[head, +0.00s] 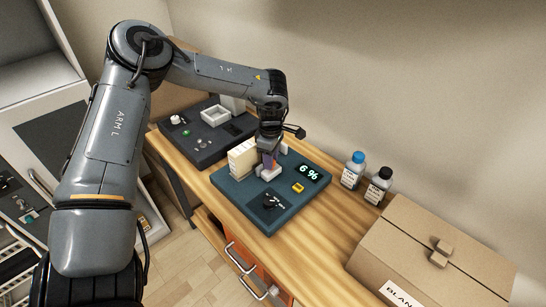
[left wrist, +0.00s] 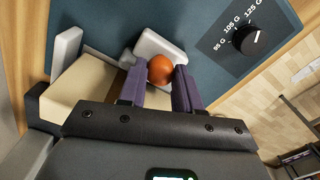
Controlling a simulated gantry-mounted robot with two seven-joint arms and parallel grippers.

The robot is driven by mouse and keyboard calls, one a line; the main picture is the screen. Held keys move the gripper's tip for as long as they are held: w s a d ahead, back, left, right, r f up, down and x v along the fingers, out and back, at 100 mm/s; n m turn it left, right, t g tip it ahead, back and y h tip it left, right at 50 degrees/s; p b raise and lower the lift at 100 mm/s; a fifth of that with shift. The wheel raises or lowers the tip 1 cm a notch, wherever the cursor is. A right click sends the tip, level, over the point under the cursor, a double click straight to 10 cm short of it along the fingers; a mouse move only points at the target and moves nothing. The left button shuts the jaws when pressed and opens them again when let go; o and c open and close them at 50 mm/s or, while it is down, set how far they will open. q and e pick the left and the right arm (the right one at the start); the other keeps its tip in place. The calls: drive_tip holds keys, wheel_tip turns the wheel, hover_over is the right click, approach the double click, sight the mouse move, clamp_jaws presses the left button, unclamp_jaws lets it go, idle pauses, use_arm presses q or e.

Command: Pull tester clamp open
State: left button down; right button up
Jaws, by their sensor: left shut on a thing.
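The tester is a dark blue-grey slab (head: 250,211) on the wooden bench, with a dial, a yellow button and a display reading about 6 %. A pale clamp block (left wrist: 158,42) stands on it; its pale front part also shows in the head view (head: 268,175). A larger cream block (head: 242,157) sits beside it. My left gripper (head: 269,160) points down at the clamp. In the left wrist view its purple fingers are shut on a round orange knob (left wrist: 160,69) beside the pale block. How the knob joins the clamp is hidden. My right gripper is not in view.
A second dark device (head: 205,146) with a white tray stands behind left. Two bottles, blue-capped (head: 353,170) and black-capped (head: 378,186), stand right of the tester. A large cardboard box (head: 435,248) fills the right front. Bare bench lies between tester and box.

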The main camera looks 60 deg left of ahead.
use_arm(q)
drive_tip(key=c, duration=1.1)
unclamp_jaws()
drive_tip(key=shift+w+d+r, duration=0.1)
drive_tip(key=shift+d, duration=0.15)
drive_tip(key=o, duration=0.3)
drive_tip(key=shift+r, duration=0.55)
wheel_tip(320, 180, up, 10)
drive_tip(key=shift+f+b, duration=0.2)
drive_tip(key=shift+b, duration=0.4)
